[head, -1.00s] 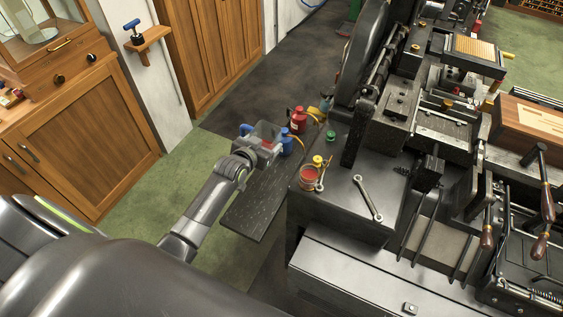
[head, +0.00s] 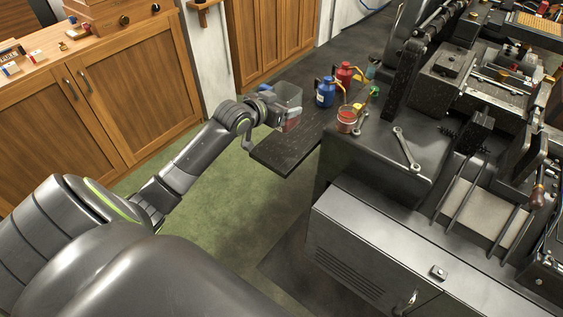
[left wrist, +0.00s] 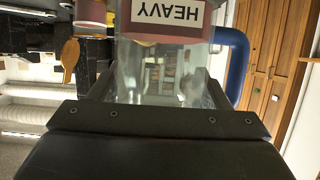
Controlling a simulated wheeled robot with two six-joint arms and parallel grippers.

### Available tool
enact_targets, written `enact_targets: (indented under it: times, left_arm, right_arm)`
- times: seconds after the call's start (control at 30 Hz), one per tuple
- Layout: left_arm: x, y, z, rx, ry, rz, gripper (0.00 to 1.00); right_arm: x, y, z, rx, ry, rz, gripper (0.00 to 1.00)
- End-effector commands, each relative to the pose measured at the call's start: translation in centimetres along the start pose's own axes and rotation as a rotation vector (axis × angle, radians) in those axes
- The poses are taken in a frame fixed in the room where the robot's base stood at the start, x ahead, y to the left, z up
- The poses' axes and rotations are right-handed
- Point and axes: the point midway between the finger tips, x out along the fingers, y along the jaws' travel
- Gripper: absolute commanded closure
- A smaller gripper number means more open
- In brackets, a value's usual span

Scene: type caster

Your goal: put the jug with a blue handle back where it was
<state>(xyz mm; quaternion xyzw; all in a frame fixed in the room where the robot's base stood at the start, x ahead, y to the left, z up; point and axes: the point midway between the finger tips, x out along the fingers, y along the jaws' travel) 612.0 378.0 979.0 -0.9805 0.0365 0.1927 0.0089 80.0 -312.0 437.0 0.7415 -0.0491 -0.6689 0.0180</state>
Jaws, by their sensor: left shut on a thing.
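The clear jug (head: 289,99) has reddish contents low down and stands out over the left end of a dark shelf in the head view. My left gripper (head: 272,108) is shut on it from the left. In the left wrist view the clear jug (left wrist: 150,75) fills the space between the fingers (left wrist: 160,88). It carries a white label (left wrist: 168,12) reading HEAVY, upside down, on a dark red band. The blue handle (left wrist: 236,65) curves out at its right. Whether the jug touches the shelf cannot be told. My right gripper is not in view.
The dark shelf (head: 285,150) is bare at its near end. A blue can (head: 325,92), a red can (head: 345,75) and a red-filled tin (head: 346,120) stand to the right. A wrench (head: 407,148) lies on the machine. A wooden cabinet (head: 125,90) stands left, with a small wall bracket (head: 204,8) behind.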

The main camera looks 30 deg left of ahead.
Motion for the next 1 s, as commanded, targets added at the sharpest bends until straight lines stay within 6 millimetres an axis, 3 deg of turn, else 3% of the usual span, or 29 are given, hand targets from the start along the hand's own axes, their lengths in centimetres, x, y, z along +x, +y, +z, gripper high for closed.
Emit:
enact_targets:
  times: [0.13, 0.43, 0.7, 1.0]
  left_arm:
    - [0.3, -0.1, 0.8, -0.001, -0.002, 0.003, 0.61]
    - [2.1, -0.1, 5.3, -0.003, -0.002, 0.004, 0.61]
    - [3.4, 0.0, 8.4, -0.002, -0.003, 0.004, 0.61]
    - [3.8, -0.1, 9.2, 0.001, 0.000, 0.003, 0.61]
  right_arm:
    - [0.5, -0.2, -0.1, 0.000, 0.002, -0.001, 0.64]
    - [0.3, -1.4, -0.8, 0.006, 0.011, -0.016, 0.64]
    - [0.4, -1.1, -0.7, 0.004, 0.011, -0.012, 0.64]
    - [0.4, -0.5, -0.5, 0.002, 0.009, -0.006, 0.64]
